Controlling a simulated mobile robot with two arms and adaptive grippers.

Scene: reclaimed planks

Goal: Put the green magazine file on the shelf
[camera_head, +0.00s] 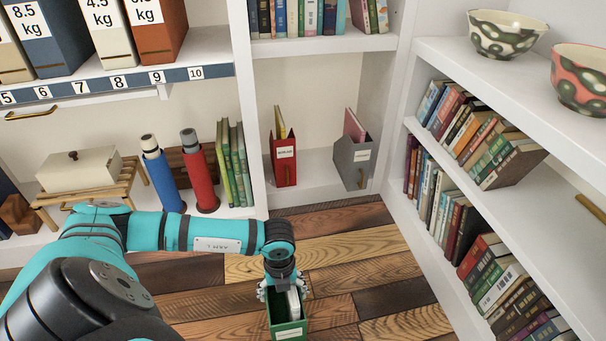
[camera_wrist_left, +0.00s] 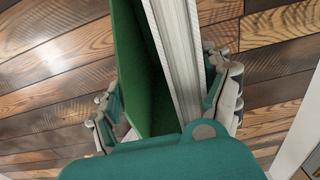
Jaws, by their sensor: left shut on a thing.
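The green magazine file (camera_head: 290,328) is at the bottom centre of the head view, with white-paged contents inside and a pale label on its front. My left gripper (camera_head: 284,290) is shut on it from above, with a finger on each side. In the left wrist view the green file (camera_wrist_left: 135,60) and the white pages in it stand between the fingers. The low shelf (camera_head: 318,188) beyond it holds a red magazine file (camera_head: 284,160) and a grey magazine file (camera_head: 353,162). Whether the green file touches the floor is unclear. My right gripper is out of view.
Between the red and grey files is a free gap. Green books (camera_head: 233,165) and red and blue rolls stand left of the upright divider. A bookcase (camera_head: 416,205) full of books is on the right. The plank floor (camera_head: 345,250) before the shelf is clear.

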